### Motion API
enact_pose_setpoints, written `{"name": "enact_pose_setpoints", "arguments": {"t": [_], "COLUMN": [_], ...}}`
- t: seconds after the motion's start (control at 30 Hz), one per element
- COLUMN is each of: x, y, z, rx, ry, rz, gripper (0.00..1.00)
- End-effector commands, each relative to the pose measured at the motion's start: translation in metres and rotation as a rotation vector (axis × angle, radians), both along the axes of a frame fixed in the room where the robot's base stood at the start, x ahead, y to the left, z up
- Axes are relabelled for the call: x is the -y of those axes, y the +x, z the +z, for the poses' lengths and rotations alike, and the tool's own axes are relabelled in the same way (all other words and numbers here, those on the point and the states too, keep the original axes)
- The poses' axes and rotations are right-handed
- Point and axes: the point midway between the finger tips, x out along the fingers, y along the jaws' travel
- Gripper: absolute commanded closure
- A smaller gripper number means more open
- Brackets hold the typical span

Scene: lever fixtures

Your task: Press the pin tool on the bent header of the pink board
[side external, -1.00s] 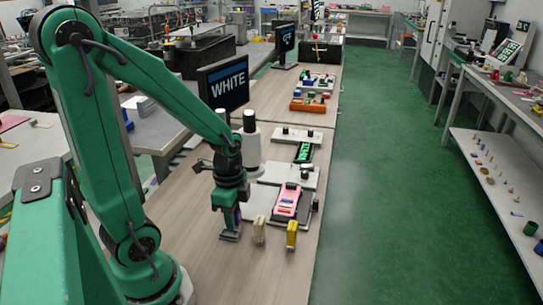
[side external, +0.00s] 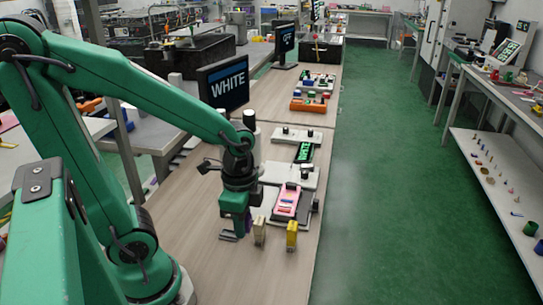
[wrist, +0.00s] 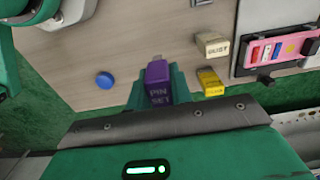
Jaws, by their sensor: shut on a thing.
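The pink board (side external: 287,201) lies on a dark-edged fixture right of my gripper; its near part also shows at the right of the wrist view (wrist: 262,53). Its header is too small to make out. My gripper (side external: 238,224) is low over the bench, left of the board and apart from it. In the wrist view my gripper (wrist: 157,88) is shut on a purple tool (wrist: 158,76) lettered "PIN SET".
A beige tool (side external: 259,231) and a yellow tool (side external: 292,236) stand close to the right of my gripper. A screen (side external: 225,85) reads "WHITE". A blue round thing (wrist: 105,80) lies on the bench, which is bare at the front.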

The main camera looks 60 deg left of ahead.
Motion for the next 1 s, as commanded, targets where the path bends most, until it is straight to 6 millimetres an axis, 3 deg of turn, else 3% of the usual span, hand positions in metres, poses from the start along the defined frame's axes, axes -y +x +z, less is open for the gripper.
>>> {"name": "enact_pose_setpoints", "arguments": {"t": [0.63,0.83,1.0], "x": [-0.002,-0.007,-0.018], "y": [0.005,0.024,0.052], "z": [0.001,0.005,0.009], "rx": [0.0,0.0,-0.001], "ry": [0.0,0.0,0.0], "rz": [0.019,0.091,0.202], "gripper": [1.0,1.0,1.0]}}
